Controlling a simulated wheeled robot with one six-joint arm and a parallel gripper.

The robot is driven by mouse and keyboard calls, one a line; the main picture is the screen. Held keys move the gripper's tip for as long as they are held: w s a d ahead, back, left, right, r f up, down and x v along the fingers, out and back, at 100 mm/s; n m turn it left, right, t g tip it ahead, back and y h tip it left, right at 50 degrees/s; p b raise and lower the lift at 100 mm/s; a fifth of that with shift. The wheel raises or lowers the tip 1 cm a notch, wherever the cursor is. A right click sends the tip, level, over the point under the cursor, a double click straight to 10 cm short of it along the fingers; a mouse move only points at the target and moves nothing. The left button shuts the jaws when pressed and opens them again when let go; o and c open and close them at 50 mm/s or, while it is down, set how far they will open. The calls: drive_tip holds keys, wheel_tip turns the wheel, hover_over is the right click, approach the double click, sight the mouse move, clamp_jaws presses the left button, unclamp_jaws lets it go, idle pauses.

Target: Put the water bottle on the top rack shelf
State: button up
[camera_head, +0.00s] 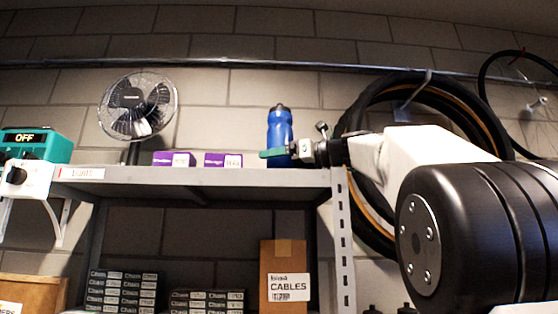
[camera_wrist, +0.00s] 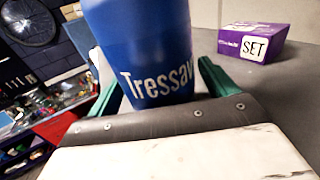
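The blue water bottle (camera_head: 280,127) stands upright at the right end of the top rack shelf (camera_head: 215,176). Its dark cap is on top, and the shelf's front edge hides its base. My gripper (camera_head: 279,153) is low at the bottle from the right, with a green finger across its lower front. In the wrist view the bottle (camera_wrist: 140,45), with white lettering, stands between the two green fingers of my gripper (camera_wrist: 155,85). The fingers look spread, with a narrow gap by the right one. Contact on the left is unclear.
Two purple boxes (camera_head: 174,159) (camera_head: 223,159) stand on the shelf left of the bottle, with a fan (camera_head: 137,106) behind. Tyres (camera_head: 365,105) hang on the wall at right, behind my arm. A cardboard CABLES box (camera_head: 284,265) and black chain boxes (camera_head: 123,290) sit below.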

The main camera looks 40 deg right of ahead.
drive_tip(key=shift+r, duration=0.25)
drive_tip(key=v, duration=1.2)
